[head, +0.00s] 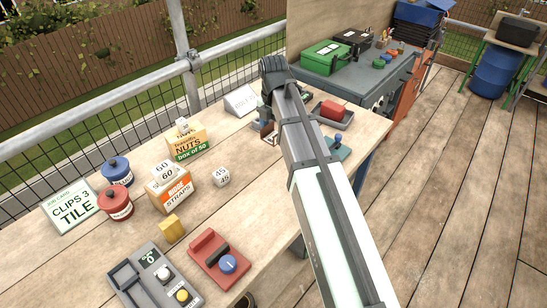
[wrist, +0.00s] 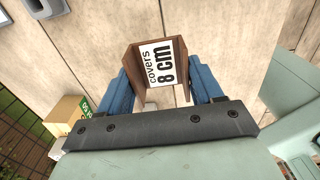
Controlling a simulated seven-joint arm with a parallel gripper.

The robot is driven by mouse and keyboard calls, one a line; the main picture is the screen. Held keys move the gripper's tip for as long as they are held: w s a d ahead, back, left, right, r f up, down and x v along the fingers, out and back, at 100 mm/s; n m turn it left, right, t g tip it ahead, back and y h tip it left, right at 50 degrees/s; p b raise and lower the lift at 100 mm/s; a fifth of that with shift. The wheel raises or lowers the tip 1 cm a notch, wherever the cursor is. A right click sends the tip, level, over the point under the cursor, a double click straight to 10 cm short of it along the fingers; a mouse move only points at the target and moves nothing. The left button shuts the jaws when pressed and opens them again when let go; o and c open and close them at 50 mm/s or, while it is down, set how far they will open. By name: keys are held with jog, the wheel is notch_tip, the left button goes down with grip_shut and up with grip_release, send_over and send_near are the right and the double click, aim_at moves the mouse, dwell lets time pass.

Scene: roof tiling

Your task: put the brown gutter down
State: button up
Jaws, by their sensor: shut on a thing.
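The brown gutter (wrist: 135,60) is a short U-shaped channel in the wrist view, with a white label reading "covers 8 cm" inside it. My gripper (wrist: 160,82) is shut on it, with a blue finger pressed against each outer side. In the head view my arm reaches over the wooden bench (head: 130,235) and hides most of the gripper. A small brown piece shows just left of the arm there, but I cannot tell surely that it is the gutter. I cannot tell whether the gutter touches the bench.
A nuts box (head: 187,140), a straps box (head: 168,187), a white dice-like block (head: 221,176), red pot (head: 115,203) and blue pot (head: 117,171) stand left of my arm. A red tray item (head: 333,111) lies to the right. Bare bench lies around the block.

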aim_at(273, 160)
jog(key=shift+f, duration=4.85)
jog(key=shift+f, duration=0.15)
jog(key=o, duration=1)
jog(key=shift+o, duration=0.2)
notch_tip(273, 160, up, 12)
jog(key=shift+r, duration=0.15)
